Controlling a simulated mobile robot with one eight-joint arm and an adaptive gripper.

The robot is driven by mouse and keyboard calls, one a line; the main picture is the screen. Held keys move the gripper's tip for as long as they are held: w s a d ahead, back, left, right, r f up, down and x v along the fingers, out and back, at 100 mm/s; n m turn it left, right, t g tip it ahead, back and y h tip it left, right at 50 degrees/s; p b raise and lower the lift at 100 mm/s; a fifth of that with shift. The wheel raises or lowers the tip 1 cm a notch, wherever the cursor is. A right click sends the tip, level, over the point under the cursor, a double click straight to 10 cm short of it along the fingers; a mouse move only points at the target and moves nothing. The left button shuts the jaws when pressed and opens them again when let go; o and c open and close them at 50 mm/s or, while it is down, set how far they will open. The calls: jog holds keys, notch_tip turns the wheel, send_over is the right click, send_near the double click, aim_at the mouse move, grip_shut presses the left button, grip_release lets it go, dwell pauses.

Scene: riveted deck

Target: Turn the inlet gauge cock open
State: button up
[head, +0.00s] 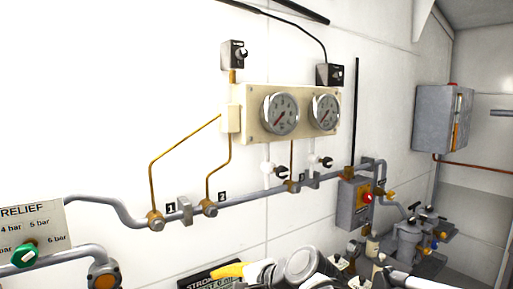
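Two dial gauges, the left one (280,113) and the right one (324,112), sit on a cream panel on the white wall. Below each is a small white cock with a dark knob or handle: one under the left gauge (268,168), one under the right gauge (314,161). I cannot read which is the inlet gauge cock, nor tell how either is turned. Both gauge needles point to the lower left. White and grey links of my arm (301,264) show at the bottom, well below the cocks. No gripper fingers can be made out.
A grey pipe (250,196) runs along the wall with brass fittings (155,221) and number tags. A relief plate (40,221) with a green knob is at left. A grey cabinet (441,119) hangs right.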

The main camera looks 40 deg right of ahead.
jog(key=w+d+r+m+t+h+p, duration=0.1)
jog(key=d+r+m+t+p, duration=0.35)
jog(key=d+r+m, duration=0.65)
jog(key=m+t+h+p, duration=0.3)
jog(key=m+p, duration=0.1)
jog(key=m, duration=0.2)
send_near(285, 173)
jog(key=w, duration=0.8)
jog(key=w+d, duration=0.1)
jog(key=w, duration=0.3)
jog(key=shift+w+r+b, duration=0.1)
jog(key=shift+w+b, duration=0.05)
jog(key=shift+b, duration=0.2)
jog(key=c, duration=1.2)
